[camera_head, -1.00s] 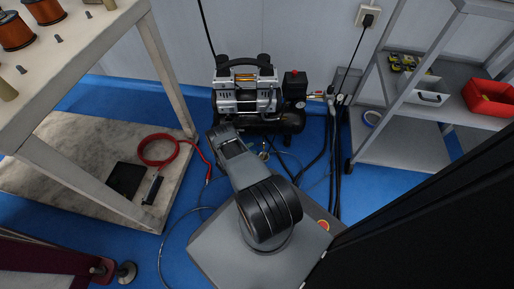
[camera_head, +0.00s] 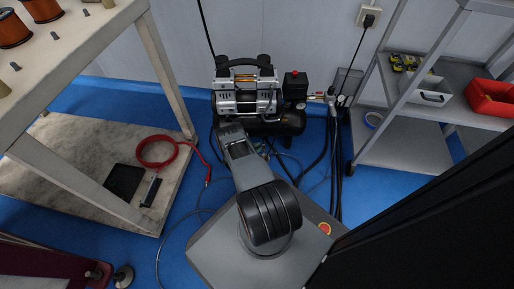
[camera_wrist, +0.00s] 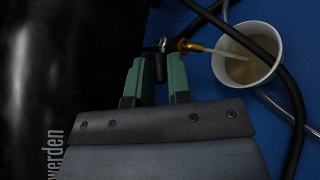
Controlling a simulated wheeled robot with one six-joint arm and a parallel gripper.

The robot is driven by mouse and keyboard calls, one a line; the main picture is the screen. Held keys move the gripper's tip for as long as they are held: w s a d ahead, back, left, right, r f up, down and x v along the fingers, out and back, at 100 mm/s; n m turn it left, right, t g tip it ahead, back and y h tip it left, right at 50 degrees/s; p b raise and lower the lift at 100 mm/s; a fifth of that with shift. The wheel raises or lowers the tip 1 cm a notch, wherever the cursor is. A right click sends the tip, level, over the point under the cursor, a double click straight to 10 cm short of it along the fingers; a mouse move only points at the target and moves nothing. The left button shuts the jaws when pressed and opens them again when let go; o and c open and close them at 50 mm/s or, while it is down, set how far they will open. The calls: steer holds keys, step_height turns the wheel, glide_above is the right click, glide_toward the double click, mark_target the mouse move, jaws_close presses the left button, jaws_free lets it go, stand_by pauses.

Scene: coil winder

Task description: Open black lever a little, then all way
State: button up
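In the wrist view my gripper (camera_wrist: 160,76) has two green fingers. A small black lever (camera_wrist: 160,66) lies between them, near the fingertips. The gap around it is narrow, and I cannot tell whether both fingers press on it. The lever sits by a dark valve body with a brass fitting (camera_wrist: 192,46). A thin pale tube runs from the fitting into a white cup (camera_wrist: 222,66) holding brownish liquid. In the head view my arm reaches down in front of the compressor (camera_head: 247,92). My fingers and the lever are hidden there.
The compressor's black tank (camera_wrist: 60,60) fills the wrist view's left side. A black hose (camera_wrist: 285,75) passes over the cup. In the head view a white table (camera_head: 150,40) stands left, a grey shelf (camera_head: 400,150) right. A red cable (camera_head: 157,152) lies left on a grey slab.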

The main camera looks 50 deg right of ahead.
jaws_close()
steer(key=shift+s+t, duration=0.1)
steer(key=shift+t, duration=0.2)
steer(key=shift+s+r+n+t+p, duration=0.1)
steer(key=shift+s+n+t+p, duration=0.15)
steer(key=shift+n+t+p, duration=0.45)
steer(key=shift+s+n+t+p, duration=0.25)
steer(key=shift+n+t+p, duration=0.2)
steer(key=shift+n+t, duration=0.3)
steer(key=shift+s+n+t+y+p, duration=0.3)
steer(key=shift+n+t+y, duration=0.2)
steer(key=shift+n+t, duration=0.5)
steer(key=shift+s+n+t+y+p, duration=0.15)
steer(key=shift+s+n+t+y, duration=0.15)
steer(key=shift+n+t+y, duration=0.6)
steer(key=shift+t+h, duration=0.3)
steer(key=shift+t, duration=0.15)
steer(key=shift+o, duration=2.2)
jaws_free()
